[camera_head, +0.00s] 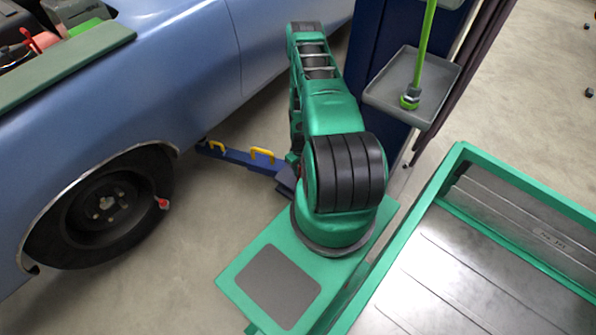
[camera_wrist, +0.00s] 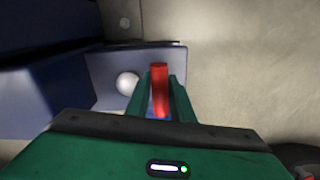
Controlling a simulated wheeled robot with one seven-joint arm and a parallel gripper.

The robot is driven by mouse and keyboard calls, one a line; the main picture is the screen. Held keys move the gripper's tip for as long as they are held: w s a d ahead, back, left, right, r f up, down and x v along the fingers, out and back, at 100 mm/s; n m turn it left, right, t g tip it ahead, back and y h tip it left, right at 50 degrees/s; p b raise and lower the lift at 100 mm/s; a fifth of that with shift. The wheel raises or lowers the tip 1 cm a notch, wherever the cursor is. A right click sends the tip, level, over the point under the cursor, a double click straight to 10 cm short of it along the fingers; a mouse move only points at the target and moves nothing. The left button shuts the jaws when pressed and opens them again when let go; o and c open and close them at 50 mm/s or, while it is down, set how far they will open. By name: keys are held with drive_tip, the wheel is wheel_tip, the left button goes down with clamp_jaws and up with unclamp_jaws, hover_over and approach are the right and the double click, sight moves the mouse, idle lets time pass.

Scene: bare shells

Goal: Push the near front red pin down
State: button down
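In the wrist view, a red pin (camera_wrist: 160,88) shows upright in the picture between the two green fingers of my gripper (camera_wrist: 160,84). The fingers lie close on both sides of it. Whether they touch it I cannot tell. Some blue shows around the pin's lower end, where my gripper body covers the view. In the head view, my arm hides the gripper and this pin. A blue lift arm (camera_head: 238,157) with yellow handles lies low beside the car and passes behind my arm. A small red piece (camera_head: 162,203) shows by the front wheel.
The blue car (camera_head: 190,75) with its dark wheel (camera_head: 100,210) fills the left. A dark blue post (camera_head: 375,55) with a grey tray (camera_head: 440,85) stands behind my arm. A pale round knob (camera_wrist: 127,83) is left of the fingers. Bare floor (camera_wrist: 250,70) lies right.

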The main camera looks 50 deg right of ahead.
drive_tip(key=shift+f, duration=1.9)
drive_tip(key=c, duration=1.7)
unclamp_jaws()
drive_tip(key=shift+f, duration=0.1)
drive_tip(key=shift+c, duration=0.2)
drive_tip(key=shift+w+r, duration=0.1)
drive_tip(key=shift+r, duration=0.35)
wheel_tip(320, 180, up, 10)
